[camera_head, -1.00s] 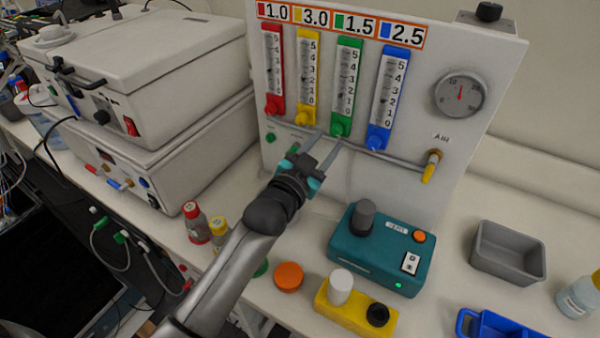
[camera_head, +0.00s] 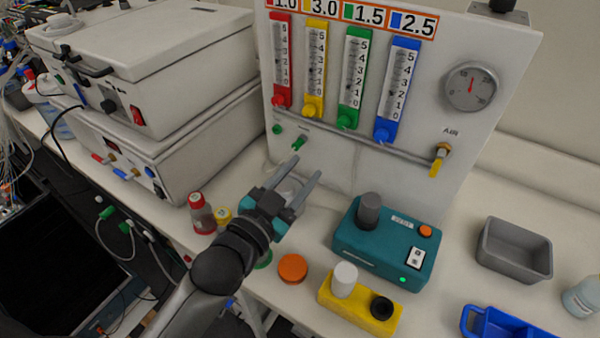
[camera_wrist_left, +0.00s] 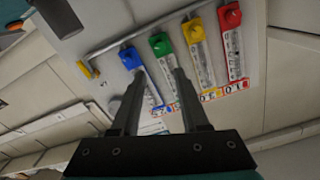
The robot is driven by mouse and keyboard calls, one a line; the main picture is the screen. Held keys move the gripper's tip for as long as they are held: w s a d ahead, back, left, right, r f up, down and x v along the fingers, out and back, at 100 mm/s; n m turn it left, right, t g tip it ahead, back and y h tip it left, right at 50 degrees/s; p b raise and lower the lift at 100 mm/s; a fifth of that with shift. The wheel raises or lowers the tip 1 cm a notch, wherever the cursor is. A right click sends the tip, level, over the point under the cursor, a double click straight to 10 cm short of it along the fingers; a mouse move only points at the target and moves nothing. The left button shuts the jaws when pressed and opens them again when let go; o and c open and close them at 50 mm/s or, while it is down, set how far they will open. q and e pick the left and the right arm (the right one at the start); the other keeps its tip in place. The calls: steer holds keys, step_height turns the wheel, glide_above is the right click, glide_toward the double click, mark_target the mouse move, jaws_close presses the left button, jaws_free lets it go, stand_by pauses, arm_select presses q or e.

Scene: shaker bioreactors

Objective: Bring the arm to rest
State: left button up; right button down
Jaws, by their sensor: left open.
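My left gripper (camera_head: 295,186) is open and empty in the head view. It hangs over the bench in front of the white flowmeter panel (camera_head: 318,165), clear of the knobs. Its two fingers point up toward the panel. The left wrist view shows the same open fingers (camera_wrist_left: 158,100) with nothing between them. Beyond them are the panel's blue flowmeter (camera_wrist_left: 130,59), green flowmeter (camera_wrist_left: 160,45), yellow flowmeter (camera_wrist_left: 194,32) and red flowmeter (camera_wrist_left: 230,16). My right gripper is not in view.
A teal device (camera_head: 350,243) and a yellow block (camera_head: 358,314) stand right of my arm. A red-capped bottle (camera_head: 200,214) stands close on its left. A grey bin (camera_head: 514,250) and blue tray (camera_head: 502,328) are farther right. White stacked boxes (camera_head: 180,60) fill the left.

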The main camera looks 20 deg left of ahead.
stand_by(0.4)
arm_select(q)
steer(key=s+a+f+n+g+y, duration=0.1)
steer(key=s+f+n+g+y, duration=0.1)
steer(key=s+f+g, duration=0.7)
steer(key=s+f+n+g+y, duration=0.1)
steer(key=s+f+n+g, duration=0.1)
steer(key=s+f+g, duration=0.65)
steer(key=s+f+t+b, duration=0.15)
steer(key=f+b, duration=0.25)
steer(key=f, duration=1)
steer(key=s+f+t+b, duration=0.1)
steer(key=s+f+b, duration=0.2)
steer(key=f, duration=1.1)
steer(key=s+a+f+g+b, duration=0.1)
steer(key=s+a+f+b, duration=0.2)
steer(key=s+f, duration=1.2)
step_height(320, 180, down, 4)
steer(key=b, duration=0.3)
steer(key=shift+m+g, duration=0.3)
